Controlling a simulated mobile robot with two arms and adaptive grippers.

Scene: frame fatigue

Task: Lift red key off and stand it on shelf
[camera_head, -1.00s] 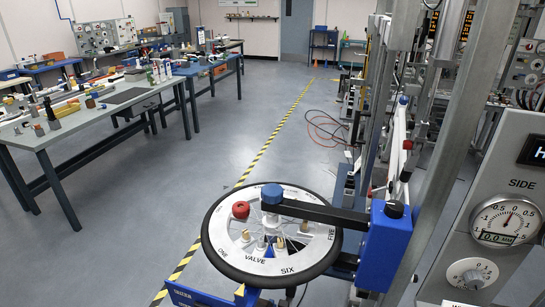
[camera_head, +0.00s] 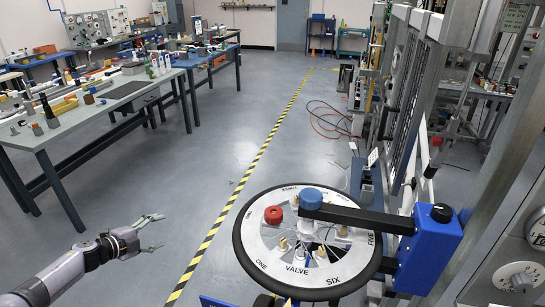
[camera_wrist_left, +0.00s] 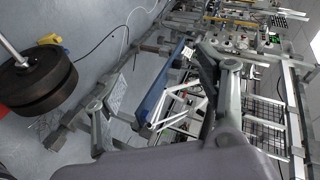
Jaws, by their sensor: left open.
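A small round red piece (camera_head: 274,215), which I take to be the red key, sits on the upper left of a wheel-shaped dial (camera_head: 262,264). The dial has a black rim and a pale face with words such as ONE, VALVE and SIX. My left gripper (camera_head: 160,232) is open and empty, left of the dial and apart from it, over the floor. Its fingers also frame the wrist view, where the red key does not show. I cannot tell which surface is the shelf. My right gripper is not in view.
A black bar with a blue knob (camera_head: 311,199) crosses above the dial from a blue block (camera_head: 429,249) on the right. Metal frames stand at the right. A cluttered workbench (camera_head: 93,117) is at the left. Floor between bench and striped line is clear.

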